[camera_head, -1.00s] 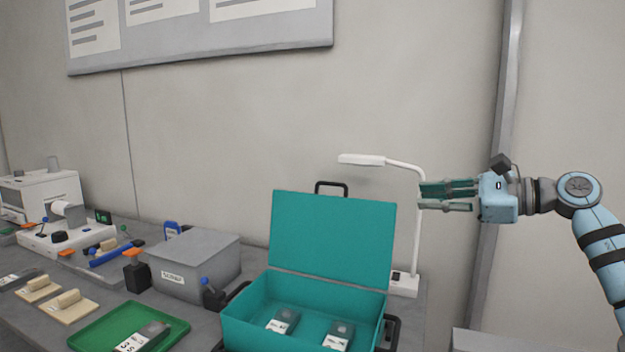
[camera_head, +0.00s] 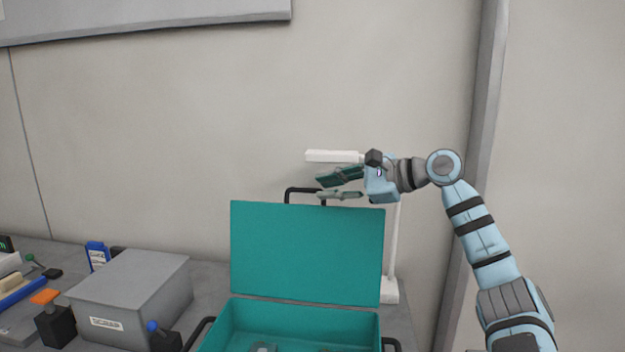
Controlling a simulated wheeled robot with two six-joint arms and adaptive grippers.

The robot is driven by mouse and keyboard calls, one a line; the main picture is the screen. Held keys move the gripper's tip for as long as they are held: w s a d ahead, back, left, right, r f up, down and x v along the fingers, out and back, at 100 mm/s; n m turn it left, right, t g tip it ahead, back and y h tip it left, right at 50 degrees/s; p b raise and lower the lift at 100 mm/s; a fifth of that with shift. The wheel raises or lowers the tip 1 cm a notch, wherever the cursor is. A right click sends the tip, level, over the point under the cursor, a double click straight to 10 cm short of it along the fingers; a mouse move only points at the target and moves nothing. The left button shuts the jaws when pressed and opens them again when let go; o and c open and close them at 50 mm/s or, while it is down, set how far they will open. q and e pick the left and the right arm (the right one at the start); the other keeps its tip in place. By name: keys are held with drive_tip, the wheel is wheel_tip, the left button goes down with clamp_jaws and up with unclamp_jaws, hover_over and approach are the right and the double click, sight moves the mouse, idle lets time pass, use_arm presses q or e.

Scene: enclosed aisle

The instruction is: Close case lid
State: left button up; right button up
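The teal case (camera_head: 290,318) stands open on the bench, its lid (camera_head: 305,250) raised upright at the back. A dark handle (camera_head: 289,191) sticks up from the lid's top edge. My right gripper (camera_head: 320,187) is just above the lid's top edge, pointing left, close to the handle. Its fingers are apart with nothing between them. I cannot tell whether the lower finger touches the handle. Tops of two grey items show inside the case at the bottom of the view. My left gripper is out of view.
A white desk lamp (camera_head: 333,156) stands behind the case, its head behind my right gripper. A grey labelled box (camera_head: 130,290) and a small black holder with a blue knob (camera_head: 163,337) are left of the case. The wall is close behind the bench.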

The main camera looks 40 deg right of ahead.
sight(314, 190)
drive_tip(key=x, duration=0.4)
drive_tip(key=shift+p, duration=0.35)
drive_tip(key=shift+f, duration=0.1)
clamp_jaws()
